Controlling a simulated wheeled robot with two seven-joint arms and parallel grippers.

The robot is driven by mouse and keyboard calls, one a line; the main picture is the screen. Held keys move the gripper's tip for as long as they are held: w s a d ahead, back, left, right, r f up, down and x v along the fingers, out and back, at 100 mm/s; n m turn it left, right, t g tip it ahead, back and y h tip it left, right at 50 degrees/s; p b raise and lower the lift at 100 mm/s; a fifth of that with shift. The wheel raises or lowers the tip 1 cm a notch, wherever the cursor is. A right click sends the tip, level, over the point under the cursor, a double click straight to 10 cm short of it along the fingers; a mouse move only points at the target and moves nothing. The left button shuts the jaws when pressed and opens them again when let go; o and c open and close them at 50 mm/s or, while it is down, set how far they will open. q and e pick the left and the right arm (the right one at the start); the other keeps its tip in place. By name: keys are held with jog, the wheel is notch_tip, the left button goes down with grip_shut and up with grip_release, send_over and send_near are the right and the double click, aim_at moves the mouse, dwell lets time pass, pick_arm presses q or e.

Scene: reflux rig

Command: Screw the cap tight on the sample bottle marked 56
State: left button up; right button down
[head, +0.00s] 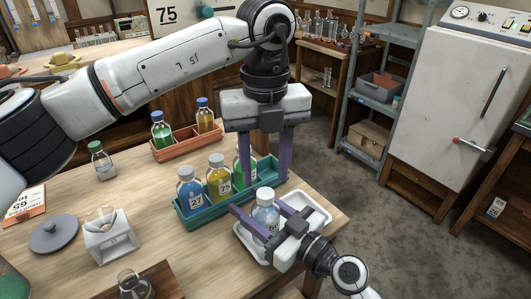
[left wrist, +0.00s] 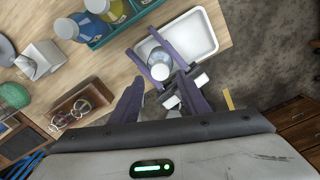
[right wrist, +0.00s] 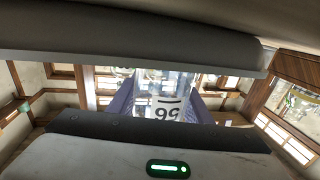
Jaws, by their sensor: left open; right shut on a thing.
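The sample bottle (head: 264,218) is clear with a pale cap (head: 265,194) on top, and stands upright over the white tray (head: 242,242). Its label (right wrist: 167,109) shows 56, upside down in the right wrist view. My right gripper (head: 262,222) is shut around the bottle's body from the front right. I cannot tell whether the bottle touches the tray or how tight the cap is. My left gripper (head: 264,178) is open and empty, pointing down behind the bottle, over the teal rack. In the left wrist view the capped bottle (left wrist: 158,65) lies beyond its fingers.
The teal rack (head: 205,222) holds blue, yellow and green bottles close by. An orange rack (head: 172,152) with two bottles stands behind. A loose bottle (head: 101,162), a white holder (head: 108,240) and a grey lid (head: 53,234) are at the left. The table edge is close on the right.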

aim_at(265, 192)
pick_arm(q)
jog(key=shift+f, duration=2.3)
grip_shut()
jog(key=m, duration=1.2)
jog(key=shift+m, duration=0.3)
jog(key=m, duration=1.2)
jog(key=shift+o, duration=0.9)
grip_release()
